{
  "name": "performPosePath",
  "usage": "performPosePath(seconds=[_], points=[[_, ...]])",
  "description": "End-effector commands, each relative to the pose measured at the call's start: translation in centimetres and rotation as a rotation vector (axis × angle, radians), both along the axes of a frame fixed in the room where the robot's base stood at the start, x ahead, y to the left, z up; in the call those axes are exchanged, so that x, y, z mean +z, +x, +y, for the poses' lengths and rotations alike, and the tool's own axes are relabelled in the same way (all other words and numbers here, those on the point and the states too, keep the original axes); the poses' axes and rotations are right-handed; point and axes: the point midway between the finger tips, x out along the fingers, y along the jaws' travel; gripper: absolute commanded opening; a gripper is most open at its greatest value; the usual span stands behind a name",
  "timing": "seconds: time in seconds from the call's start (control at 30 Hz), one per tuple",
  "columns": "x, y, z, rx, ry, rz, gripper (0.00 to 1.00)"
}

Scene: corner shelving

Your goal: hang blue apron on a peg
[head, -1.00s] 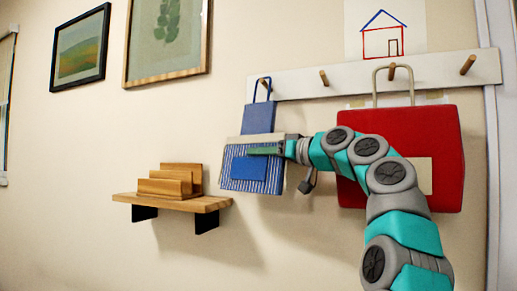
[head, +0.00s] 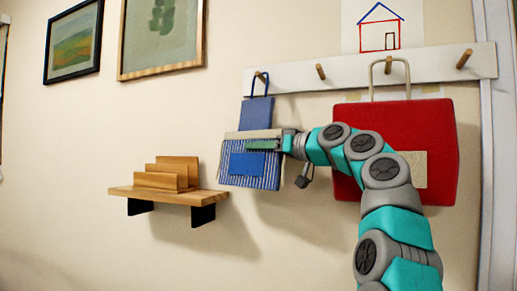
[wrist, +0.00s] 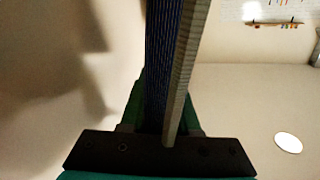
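The blue apron (head: 257,111) has a plain bib and a white-striped lower part with a blue pocket and a pale waistband. It hangs upright in front of the wall, below the leftmost peg (head: 260,76). Its neck loop shows at that peg; I cannot tell for sure whether it is around the peg or just in front. My gripper (head: 264,145) is shut on the apron near its waistband, from the right side. In the wrist view the striped cloth and pale band (wrist: 182,75) run between the green fingers (wrist: 160,118).
A white peg rail (head: 350,76) carries several wooden pegs. A red bag (head: 440,135) hangs right of the apron, behind my arm. A wooden shelf (head: 180,195) with a slotted holder (head: 166,178) is at lower left. Framed pictures and a house drawing (head: 380,38) are above.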

Motion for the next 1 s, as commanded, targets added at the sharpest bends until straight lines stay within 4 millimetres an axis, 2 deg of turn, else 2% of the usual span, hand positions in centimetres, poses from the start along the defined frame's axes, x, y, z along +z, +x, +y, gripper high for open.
performPosePath(seconds=[0.03,0.27,0.67,0.77,1.0], points=[[0.0,0.0,0.0,0.000,0.000,0.000,0.36],[0.0,0.0,0.0,0.000,0.000,0.000,0.62],[-0.1,-0.3,-0.5,0.000,0.000,0.000,0.62],[-0.2,-0.9,-1.3,0.000,0.000,0.000,0.62],[-0.1,-3.2,-4.6,-0.002,0.003,-0.002,0.62]])
